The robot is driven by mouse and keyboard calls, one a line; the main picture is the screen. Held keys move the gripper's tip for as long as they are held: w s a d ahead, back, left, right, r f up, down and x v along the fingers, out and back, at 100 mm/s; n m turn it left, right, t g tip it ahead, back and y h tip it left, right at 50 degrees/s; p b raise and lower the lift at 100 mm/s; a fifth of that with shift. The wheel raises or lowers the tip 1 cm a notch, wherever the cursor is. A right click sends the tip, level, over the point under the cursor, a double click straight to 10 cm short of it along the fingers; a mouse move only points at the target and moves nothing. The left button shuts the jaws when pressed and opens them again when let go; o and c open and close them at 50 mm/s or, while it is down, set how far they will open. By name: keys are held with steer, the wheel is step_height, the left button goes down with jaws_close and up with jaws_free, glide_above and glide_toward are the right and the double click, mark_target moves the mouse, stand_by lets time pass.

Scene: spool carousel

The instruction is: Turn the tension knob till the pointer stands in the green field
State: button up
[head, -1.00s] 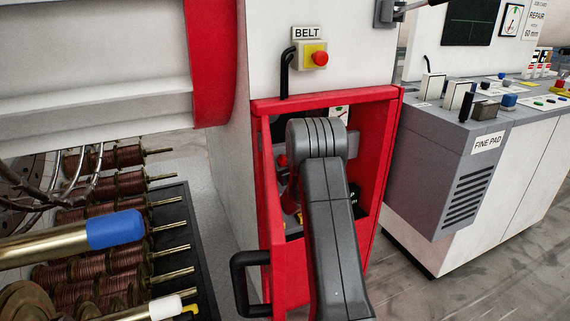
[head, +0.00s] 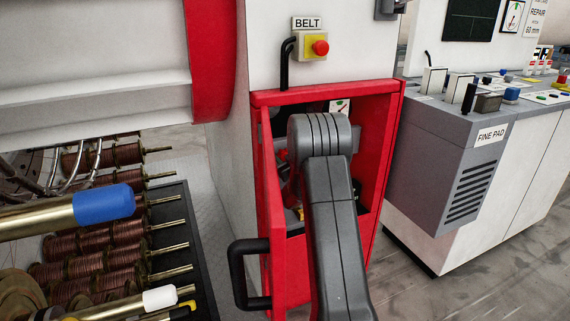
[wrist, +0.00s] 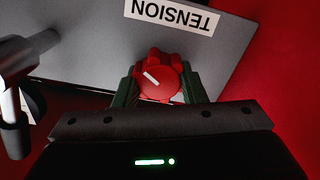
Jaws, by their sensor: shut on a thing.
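In the wrist view the red tension knob (wrist: 158,76), with a white mark on its face, sits on a grey plate below an upside-down TENSION label (wrist: 172,14). My gripper (wrist: 160,84) is shut on the knob, one dark green jaw on each side. A small dial with a green patch (head: 340,106) shows behind the top of my arm. Its pointer is too small to read.
The red frame (head: 392,150) closely surrounds my arm. Its open door carries a black handle (head: 240,275) at the left. A BELT button (head: 320,48) sits above. A grey console (head: 450,140) stands at right, copper spools (head: 100,230) at left.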

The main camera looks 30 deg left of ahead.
steer(key=n+b, duration=0.3)
steer(key=b, duration=0.2)
steer(key=shift+f+n, duration=0.4)
steer(key=n+b, duration=0.3)
steer(key=b, duration=0.1)
steer(key=n+b, duration=0.2)
steer(key=n, duration=0.1)
steer(key=n+b, duration=0.1)
steer(key=shift+r+n+b, duration=0.25)
steer(key=shift+n+b, duration=0.05)
steer(key=shift+b, duration=0.05)
steer(key=o, duration=1)
steer(key=shift+s+r, duration=0.1)
steer(key=shift+s, duration=0.05)
steer(key=p+v, duration=0.2)
steer(key=v, duration=1.1)
steer(key=shift+s+d+p, duration=0.2)
steer(key=shift+p, duration=0.15)
